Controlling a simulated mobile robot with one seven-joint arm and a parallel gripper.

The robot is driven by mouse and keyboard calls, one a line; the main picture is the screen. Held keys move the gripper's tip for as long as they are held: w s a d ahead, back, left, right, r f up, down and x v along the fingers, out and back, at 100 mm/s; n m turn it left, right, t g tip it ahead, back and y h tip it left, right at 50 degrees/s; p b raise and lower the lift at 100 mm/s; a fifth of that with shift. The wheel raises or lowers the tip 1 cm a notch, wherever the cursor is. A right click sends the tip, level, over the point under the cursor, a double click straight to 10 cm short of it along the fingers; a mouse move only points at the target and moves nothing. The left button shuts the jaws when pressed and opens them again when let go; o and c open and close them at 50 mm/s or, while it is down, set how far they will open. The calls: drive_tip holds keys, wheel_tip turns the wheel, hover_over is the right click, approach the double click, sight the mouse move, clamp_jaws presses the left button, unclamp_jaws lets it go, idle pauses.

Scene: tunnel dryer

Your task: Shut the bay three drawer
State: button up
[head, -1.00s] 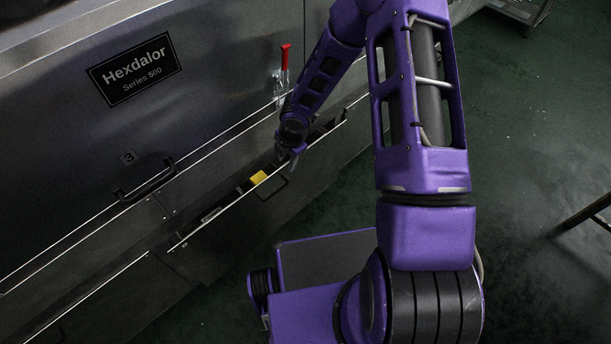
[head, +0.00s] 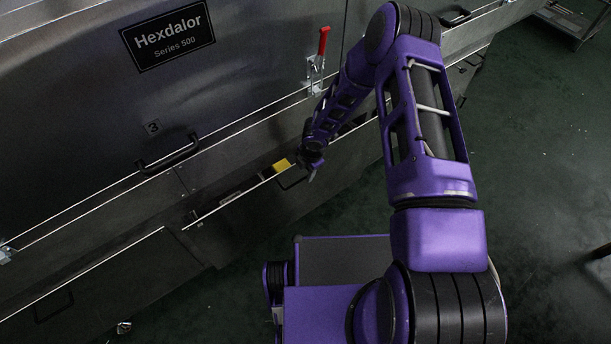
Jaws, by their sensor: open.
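A drawer (head: 245,220) low on the machine's side stands pulled out, with its top edge showing as a bright slanting line. A yellow item (head: 283,165) and other small parts show in its opening. Its dark bar handle (head: 292,182) is on the front, partly hidden by my gripper. A "3" label (head: 152,127) is on the panel above and to the left. My gripper (head: 311,173) is at the drawer's front edge, just right of the handle and yellow item. It is open and looks empty; I cannot tell whether it touches the drawer.
A red-handled toggle clamp (head: 322,45) stands on the panel above my gripper. Another bar handle (head: 168,155) is on the upper panel. A lower-left drawer front (head: 110,290) has its own handle.

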drive_tip(key=shift+w+a+f, duration=0.1)
drive_tip(key=shift+w+f, duration=0.1)
drive_tip(key=shift+f, duration=0.95)
clamp_jaws()
idle(0.6)
